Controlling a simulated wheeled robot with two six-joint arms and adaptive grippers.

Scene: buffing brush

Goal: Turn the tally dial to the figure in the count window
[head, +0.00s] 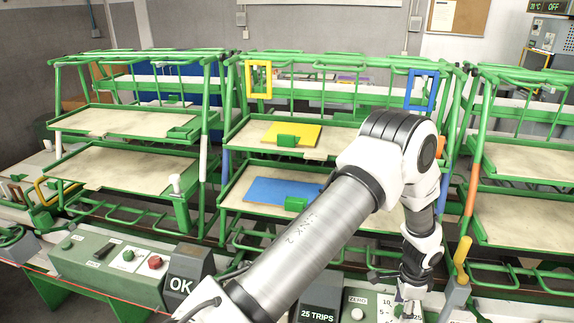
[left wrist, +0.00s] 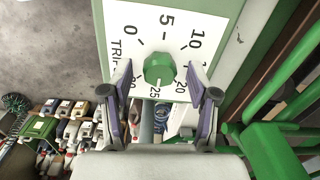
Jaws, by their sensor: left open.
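A small pale mark at the knob's lower edge appears to face 25. In the head view my left gripper (head: 408,293) is over the dial plate (head: 382,301) and hides most of it. In the left wrist view my left gripper (left wrist: 158,80) is open, one finger on each side of the knob with visible gaps. The count window (head: 318,314) reads 25 TRIPS. My right gripper is not in view.
A green console (head: 110,268) with buttons and an OK display (head: 181,285) is at lower left. Green racks with shelves stand behind, holding a yellow board (head: 305,133) and a blue board (head: 270,190). A yellow-handled lever (head: 463,250) rises just right of my gripper.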

